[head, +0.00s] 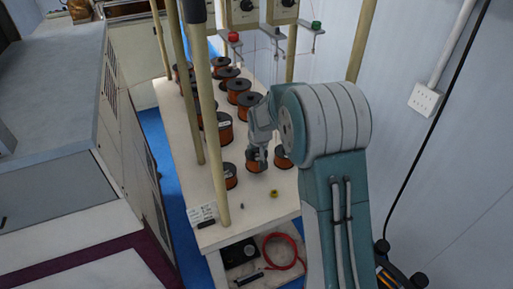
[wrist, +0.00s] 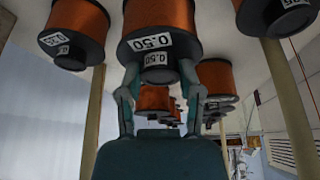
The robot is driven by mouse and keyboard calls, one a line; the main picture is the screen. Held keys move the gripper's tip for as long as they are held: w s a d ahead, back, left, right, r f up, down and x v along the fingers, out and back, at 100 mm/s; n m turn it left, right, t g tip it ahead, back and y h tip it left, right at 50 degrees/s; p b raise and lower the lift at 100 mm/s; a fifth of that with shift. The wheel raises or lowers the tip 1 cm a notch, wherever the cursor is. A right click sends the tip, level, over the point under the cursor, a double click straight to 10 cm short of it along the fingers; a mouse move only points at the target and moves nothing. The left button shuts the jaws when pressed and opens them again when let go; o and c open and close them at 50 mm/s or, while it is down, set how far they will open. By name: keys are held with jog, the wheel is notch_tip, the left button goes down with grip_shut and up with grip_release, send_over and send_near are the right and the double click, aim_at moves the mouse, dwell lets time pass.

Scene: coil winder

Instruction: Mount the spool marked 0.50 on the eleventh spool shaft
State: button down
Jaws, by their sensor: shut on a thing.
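The spool marked 0.50 (wrist: 150,46), wound with copper-orange wire and with dark flanges, fills the top middle of the wrist view, which looks upside down. My gripper (wrist: 160,78) has one finger on each side of the small dark hub that carries a second 0.50 label, and is shut on it. In the head view my gripper (head: 258,153) points down over this spool (head: 256,165) near the table's front half. I cannot tell whether the spool touches the tabletop. No numbering of the shafts is readable, so I cannot pick out the eleventh.
Other spools stand close by, left (head: 229,176) and right (head: 283,158), with several more in rows behind (head: 239,90). Pale posts (head: 212,130) rise along the table (head: 235,215). Small yellow pieces (head: 273,193) lie at its front. A grey cabinet (head: 50,110) stands left.

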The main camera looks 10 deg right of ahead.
jog(key=shift+f, duration=1.65)
jog(key=shift+c, duration=0.9)
grip_release()
jog(key=v, duration=1.1)
jog(key=shift+r, duration=0.35)
jog(key=shift+s, duration=0.1)
jog(key=s+r, duration=1.1)
jog(key=s, duration=0.3)
jog(key=s+t, duration=0.1)
jog(key=s, duration=1.7)
jog(key=shift+r, duration=0.5)
